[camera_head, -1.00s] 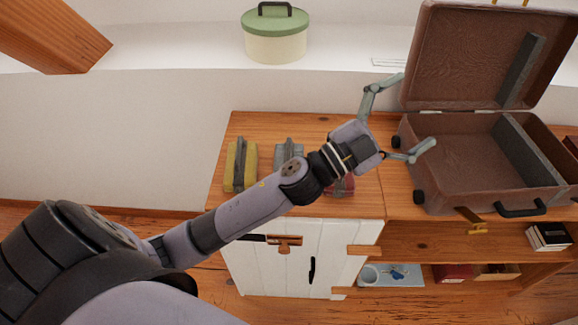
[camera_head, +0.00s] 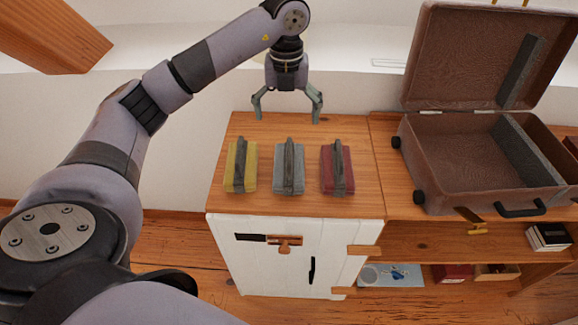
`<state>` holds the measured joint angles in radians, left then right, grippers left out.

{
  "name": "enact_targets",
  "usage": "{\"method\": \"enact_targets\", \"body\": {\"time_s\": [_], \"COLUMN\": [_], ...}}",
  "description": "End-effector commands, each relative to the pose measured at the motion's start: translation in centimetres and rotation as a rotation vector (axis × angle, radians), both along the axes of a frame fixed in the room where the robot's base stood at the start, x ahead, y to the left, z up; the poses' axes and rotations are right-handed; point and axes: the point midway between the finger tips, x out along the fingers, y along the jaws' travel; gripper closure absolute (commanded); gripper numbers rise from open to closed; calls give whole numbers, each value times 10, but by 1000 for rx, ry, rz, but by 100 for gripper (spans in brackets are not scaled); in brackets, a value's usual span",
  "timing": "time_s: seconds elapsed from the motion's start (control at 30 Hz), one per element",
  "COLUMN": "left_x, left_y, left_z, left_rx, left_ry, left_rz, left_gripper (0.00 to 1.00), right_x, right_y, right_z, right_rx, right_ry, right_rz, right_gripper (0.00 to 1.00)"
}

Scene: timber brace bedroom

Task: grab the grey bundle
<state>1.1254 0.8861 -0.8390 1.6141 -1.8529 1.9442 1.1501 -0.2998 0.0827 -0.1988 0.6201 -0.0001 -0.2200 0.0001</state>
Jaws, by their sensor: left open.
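The grey bundle (camera_head: 281,178) lies on the wooden cabinet top (camera_head: 268,206), with a dark strap along its middle. It sits between a yellow bundle (camera_head: 233,178) on its left and a red bundle (camera_head: 330,180) on its right, with gaps on both sides. My left gripper (camera_head: 287,115) is open and empty, pointing down. In the picture it is above the grey bundle, toward the back of the cabinet top, and apart from it. My right gripper is not in view.
An open brown suitcase (camera_head: 440,165) stands to the right of the bundles, its lid raised at the back. A white wall (camera_head: 190,130) and ledge are behind. The white cabinet door (camera_head: 290,260) is below the top. The cabinet top in front of the bundles is clear.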

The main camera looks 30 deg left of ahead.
Motion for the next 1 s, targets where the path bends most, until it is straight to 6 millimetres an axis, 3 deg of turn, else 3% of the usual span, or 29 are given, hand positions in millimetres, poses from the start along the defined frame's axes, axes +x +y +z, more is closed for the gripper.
{"method": "enact_targets", "body": {"time_s": [0.5,0.77,1.0], "left_x": [-1,0,3], "left_y": [-1,-2,-4], "left_z": [-102,-121,-156], "left_rx": [0,-1,-1], "left_ry": [6,5,5], "left_rz": [-1,-4,-3], "left_gripper": [6,6,6], "right_x": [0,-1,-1], "right_y": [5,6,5], "right_z": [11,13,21], "right_rx": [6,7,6], "right_ry": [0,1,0], "right_rz": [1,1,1], "right_gripper": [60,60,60]}}
